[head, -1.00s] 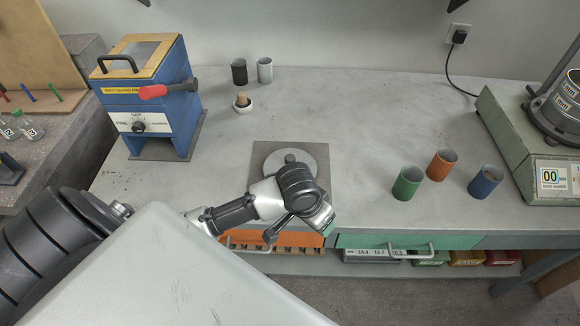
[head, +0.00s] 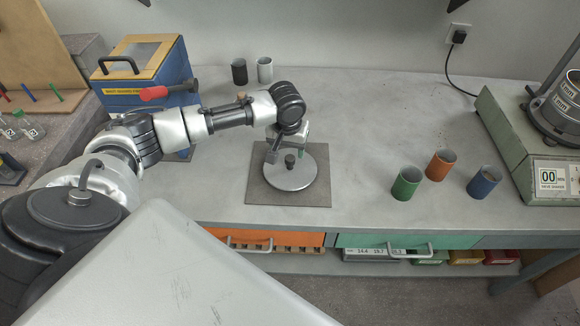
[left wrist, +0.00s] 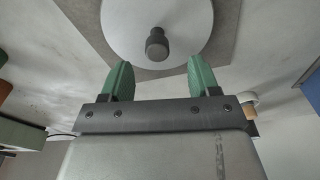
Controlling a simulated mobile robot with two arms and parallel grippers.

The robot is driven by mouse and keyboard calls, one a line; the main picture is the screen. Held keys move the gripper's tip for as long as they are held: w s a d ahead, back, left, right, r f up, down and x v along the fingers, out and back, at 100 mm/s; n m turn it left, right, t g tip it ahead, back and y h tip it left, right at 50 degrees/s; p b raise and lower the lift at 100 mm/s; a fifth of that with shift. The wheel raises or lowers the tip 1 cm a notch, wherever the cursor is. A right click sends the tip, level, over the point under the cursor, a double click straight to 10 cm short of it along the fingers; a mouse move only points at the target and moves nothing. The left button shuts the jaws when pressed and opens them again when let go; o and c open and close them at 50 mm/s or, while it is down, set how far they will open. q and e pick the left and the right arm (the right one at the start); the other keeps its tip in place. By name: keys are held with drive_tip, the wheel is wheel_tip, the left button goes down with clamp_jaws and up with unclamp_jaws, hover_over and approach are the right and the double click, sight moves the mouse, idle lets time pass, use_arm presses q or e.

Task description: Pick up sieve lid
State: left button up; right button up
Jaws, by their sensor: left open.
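The sieve lid (head: 292,177) is a round pale grey disc with a dark knob (head: 290,160) in its middle. It lies flat on a square grey mat (head: 263,194) on the bench. In the left wrist view the lid (left wrist: 190,22) is at the top, its knob (left wrist: 157,45) between and beyond the fingertips. My left gripper (head: 287,151) is above the far part of the lid. Its green fingers (left wrist: 158,68) are open and empty, apart from the knob. My right gripper is not in view.
Green (head: 407,183), orange (head: 440,164) and blue (head: 484,182) cups stand to the right. A blue box machine (head: 140,80) with a red-tipped handle stands at left. A sieve shaker (head: 535,150) is at far right. Bench between mat and cups is clear.

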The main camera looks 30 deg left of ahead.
sight(290, 158)
use_arm(q)
drive_tip(key=f, duration=0.5)
drive_tip(key=shift+w+f+p, duration=0.15)
drive_tip(key=shift+w+p, duration=0.15)
drive_tip(key=shift+p, duration=0.05)
drive_tip(key=c, duration=1.1)
